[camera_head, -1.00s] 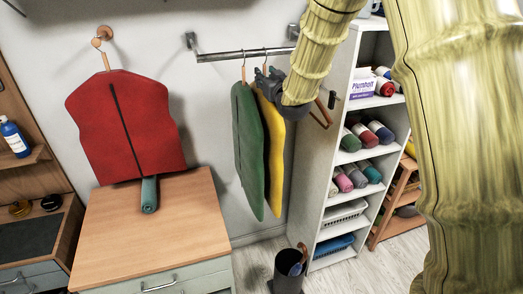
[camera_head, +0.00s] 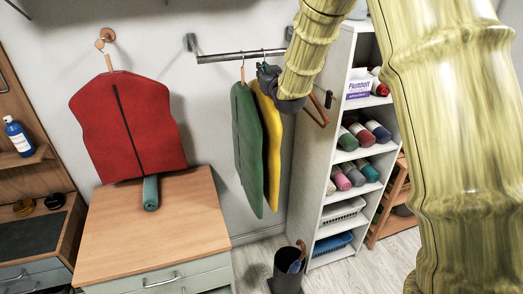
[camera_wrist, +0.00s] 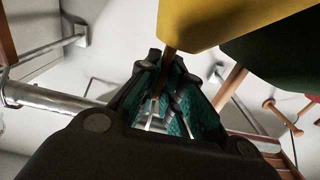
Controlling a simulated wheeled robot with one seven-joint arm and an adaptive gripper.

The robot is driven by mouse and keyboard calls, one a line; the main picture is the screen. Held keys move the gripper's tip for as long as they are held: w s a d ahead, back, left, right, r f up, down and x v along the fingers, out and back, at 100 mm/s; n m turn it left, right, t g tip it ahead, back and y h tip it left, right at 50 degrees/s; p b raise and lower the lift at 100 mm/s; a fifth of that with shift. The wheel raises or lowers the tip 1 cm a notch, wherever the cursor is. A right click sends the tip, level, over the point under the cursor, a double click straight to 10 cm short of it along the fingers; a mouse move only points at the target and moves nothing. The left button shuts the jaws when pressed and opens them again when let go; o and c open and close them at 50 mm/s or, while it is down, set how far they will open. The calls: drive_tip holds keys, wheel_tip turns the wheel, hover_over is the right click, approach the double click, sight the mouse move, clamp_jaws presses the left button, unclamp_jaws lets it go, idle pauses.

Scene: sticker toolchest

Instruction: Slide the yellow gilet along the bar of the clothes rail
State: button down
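The yellow gilet (camera_head: 268,130) hangs from the bar (camera_head: 238,57) of the clothes rail, just right of and partly behind the green gilet (camera_head: 247,145). My gripper (camera_head: 268,76) is at the top of the yellow gilet, just under the bar. In the wrist view, the yellow gilet (camera_wrist: 215,20) is at the top and its brown hanger neck runs down between the teal-padded fingertips of my gripper (camera_wrist: 167,65). Whether the fingers press on the neck is not clear. The bar also shows at left in the wrist view (camera_wrist: 45,100).
A white shelf unit (camera_head: 318,160) with rolls and baskets stands close right of the gilets. A red gilet (camera_head: 130,130) hangs on the wall at left above a wooden-topped cabinet (camera_head: 160,225). A dark bin (camera_head: 287,270) stands on the floor below.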

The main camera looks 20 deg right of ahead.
drive_tip(key=shift+d+b, duration=0.3)
idle(0.5)
drive_tip(key=shift+w+d, duration=0.15)
drive_tip(key=shift+d, duration=2.5)
drive_tip(key=shift+f+b, duration=0.25)
drive_tip(key=shift+b, duration=0.35)
drive_tip(key=c, duration=1.5)
unclamp_jaws()
drive_tip(key=shift+w+d+f, duration=0.1)
drive_tip(key=shift+w, duration=0.05)
drive_tip(key=shift+s, duration=0.2)
